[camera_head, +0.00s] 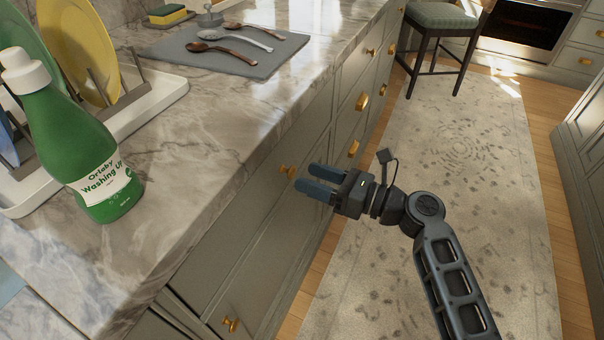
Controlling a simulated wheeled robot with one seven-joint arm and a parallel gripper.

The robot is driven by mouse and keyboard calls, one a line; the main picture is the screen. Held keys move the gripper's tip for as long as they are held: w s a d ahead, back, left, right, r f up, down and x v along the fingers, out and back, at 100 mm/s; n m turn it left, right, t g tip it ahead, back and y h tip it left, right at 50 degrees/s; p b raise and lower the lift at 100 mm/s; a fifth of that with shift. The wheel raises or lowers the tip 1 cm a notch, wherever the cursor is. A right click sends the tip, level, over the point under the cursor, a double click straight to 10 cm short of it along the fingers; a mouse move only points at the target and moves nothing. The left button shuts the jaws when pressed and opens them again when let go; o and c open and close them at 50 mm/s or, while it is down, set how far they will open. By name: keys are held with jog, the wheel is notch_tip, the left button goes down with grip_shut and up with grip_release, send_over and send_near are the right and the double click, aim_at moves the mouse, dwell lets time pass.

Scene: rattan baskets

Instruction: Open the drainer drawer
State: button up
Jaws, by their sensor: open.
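A drawer front (252,205) lies below the counter beside the dish drainer (160,95), and it looks shut, flush with its neighbours. Its brass knob (287,171) sticks out toward my gripper. My gripper (305,178) is open and empty, with its two blue-grey fingers pointing left at this knob. The fingertips are close to the knob. I cannot tell whether they touch it. The white drainer on the counter holds a yellow plate (82,48) and is partly hidden by a green washing-up bottle (85,150).
Another brass knob (230,324) sits on a lower front. More brass handles (362,101) run along the cabinets beyond. A grey mat (205,52) with several spoons lies on the counter. A stool (445,25) stands at the back. The patterned rug (470,160) is otherwise clear.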

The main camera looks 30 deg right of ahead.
aim_at(295, 172)
jog(key=shift+x, duration=1.6)
grip_shut()
